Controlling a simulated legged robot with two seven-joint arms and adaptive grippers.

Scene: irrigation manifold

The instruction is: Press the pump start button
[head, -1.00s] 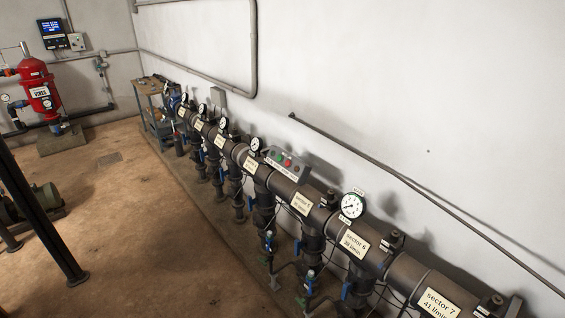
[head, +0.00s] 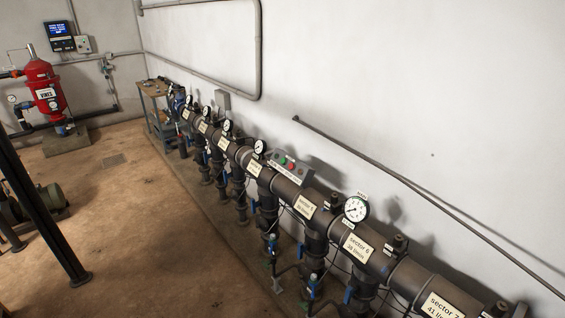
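A small grey control box (head: 283,172) with a green and a red button sits behind the manifold pipe, close to the wall, in the middle of the head view. The green button (head: 283,160) is left of the red button (head: 291,166). A label strip runs along the box's front edge, too small to read. Which button is the pump start cannot be read from here. Neither of my grippers shows in the head view.
The dark manifold pipe (head: 328,214) with gauges and sector labels runs along the white wall. A red filter tank (head: 42,88), a wall display (head: 59,36) and a tool cart (head: 155,110) stand at the back. A black post (head: 42,210) rises at left. The brown floor (head: 150,220) is open.

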